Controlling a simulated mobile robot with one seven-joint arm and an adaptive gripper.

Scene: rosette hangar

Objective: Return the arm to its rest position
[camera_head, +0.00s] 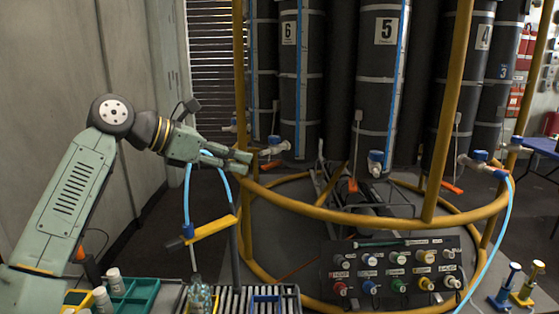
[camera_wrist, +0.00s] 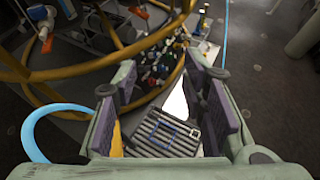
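My arm extends from the left in the head view, bent at the elbow, with its wrist reaching right. My gripper (camera_head: 246,164) is at the left of the yellow ring frame, in front of the dark cylinders. In the wrist view my gripper (camera_wrist: 160,88) has its two fingers wide apart with nothing between them. Below and beyond them is a slatted rack (camera_wrist: 160,138). A blue hose (camera_head: 187,195) hangs just below my gripper in the head view.
The yellow ring frame (camera_head: 330,213) surrounds numbered cylinders (camera_head: 380,100). A yellow-handled stand (camera_head: 212,228) is below my gripper. A valve panel (camera_head: 395,275), a slatted rack (camera_head: 240,300), a glass bottle (camera_head: 199,295) and a green tray (camera_head: 135,296) are in front. A grey wall (camera_head: 60,80) is behind my arm.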

